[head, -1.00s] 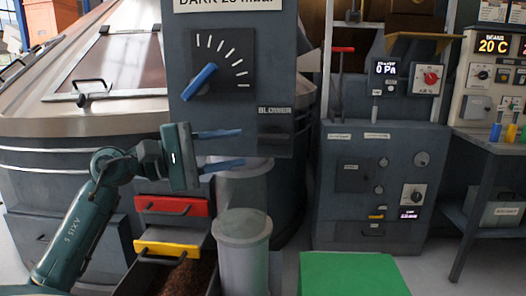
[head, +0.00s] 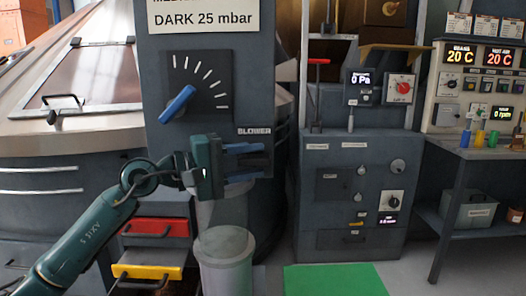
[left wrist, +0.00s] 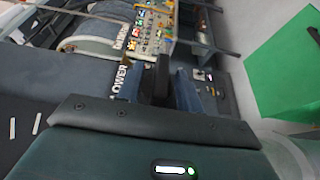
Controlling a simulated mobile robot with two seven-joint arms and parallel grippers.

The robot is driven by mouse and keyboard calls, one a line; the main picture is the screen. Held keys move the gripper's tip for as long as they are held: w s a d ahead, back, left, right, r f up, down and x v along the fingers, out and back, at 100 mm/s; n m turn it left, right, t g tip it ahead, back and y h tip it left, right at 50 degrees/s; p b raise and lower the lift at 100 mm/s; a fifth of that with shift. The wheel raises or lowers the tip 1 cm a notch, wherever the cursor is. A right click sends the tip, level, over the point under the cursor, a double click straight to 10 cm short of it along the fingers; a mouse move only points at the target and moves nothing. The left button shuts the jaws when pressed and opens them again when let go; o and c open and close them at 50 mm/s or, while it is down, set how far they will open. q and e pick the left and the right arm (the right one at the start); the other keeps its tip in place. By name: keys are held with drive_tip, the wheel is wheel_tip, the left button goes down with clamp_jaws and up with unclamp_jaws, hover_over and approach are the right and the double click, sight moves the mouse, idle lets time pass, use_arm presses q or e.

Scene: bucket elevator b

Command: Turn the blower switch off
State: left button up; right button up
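The blower switch (head: 258,162) is a dark block on the grey panel under the BLOWER label (head: 254,131). My left gripper (head: 244,163) is in front of it, its two blue fingers apart, one above the other, and partly hiding it. In the left wrist view the black switch (left wrist: 156,80) stands between the two fingers (left wrist: 160,88); I cannot tell whether they touch it. The switch's position cannot be read. My right gripper is not in view.
A dial with a blue pointer (head: 177,104) is just above on the same panel. Below are a red drawer (head: 157,231), a yellow drawer (head: 140,271) and a grey cylinder (head: 224,245). A green mat or block (head: 335,280) lies at the front right.

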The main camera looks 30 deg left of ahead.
use_arm(q)
drive_tip(key=shift+p+x, duration=0.45)
drive_tip(key=shift+x, duration=1)
drive_tip(key=shift+c, duration=0.5)
clamp_jaws()
